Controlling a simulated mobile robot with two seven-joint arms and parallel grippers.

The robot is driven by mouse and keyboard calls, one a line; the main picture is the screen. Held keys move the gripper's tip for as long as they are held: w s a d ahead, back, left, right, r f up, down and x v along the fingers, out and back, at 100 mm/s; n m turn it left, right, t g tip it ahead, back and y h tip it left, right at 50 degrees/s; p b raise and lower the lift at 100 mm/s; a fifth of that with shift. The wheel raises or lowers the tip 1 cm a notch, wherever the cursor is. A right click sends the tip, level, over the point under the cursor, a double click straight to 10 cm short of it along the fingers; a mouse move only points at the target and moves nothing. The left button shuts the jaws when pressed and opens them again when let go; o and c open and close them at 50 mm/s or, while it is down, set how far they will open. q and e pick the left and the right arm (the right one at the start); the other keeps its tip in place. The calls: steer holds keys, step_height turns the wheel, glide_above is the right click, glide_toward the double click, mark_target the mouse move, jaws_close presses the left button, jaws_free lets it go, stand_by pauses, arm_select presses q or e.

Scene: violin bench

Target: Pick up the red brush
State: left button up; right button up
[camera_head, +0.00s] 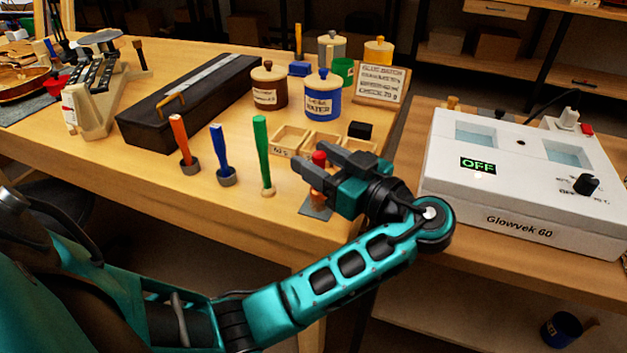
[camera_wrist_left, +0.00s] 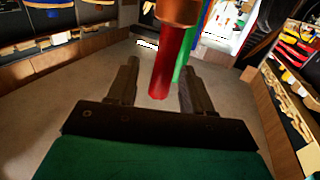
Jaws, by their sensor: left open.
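The red brush (camera_head: 319,158) stands upright near the front right corner of the bench, its red top showing between the fingers of my left gripper (camera_head: 311,158). Its lower part is partly hidden by the gripper. In the left wrist view the red handle (camera_wrist_left: 162,68) appears between the two open fingers (camera_wrist_left: 158,82), with a copper-coloured band (camera_wrist_left: 178,10) at the top edge. The fingers are apart, with gaps beside the handle. I cannot tell whether either touches it. My right gripper is out of view.
Green (camera_head: 262,150), blue (camera_head: 219,150) and orange (camera_head: 180,135) brushes stand upright to the left. Behind are small wooden trays (camera_head: 289,140), a blue jar (camera_head: 322,98) and a black case (camera_head: 150,120). A white Glowvek unit (camera_head: 520,185) stands right, reading OFF.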

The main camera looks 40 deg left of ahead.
arm_select(q)
steer(key=shift+c, duration=0.3)
jaws_close()
stand_by(0.3)
steer(key=shift+r, duration=0.2)
step_height(320, 180, up, 20)
steer(key=p, duration=0.3)
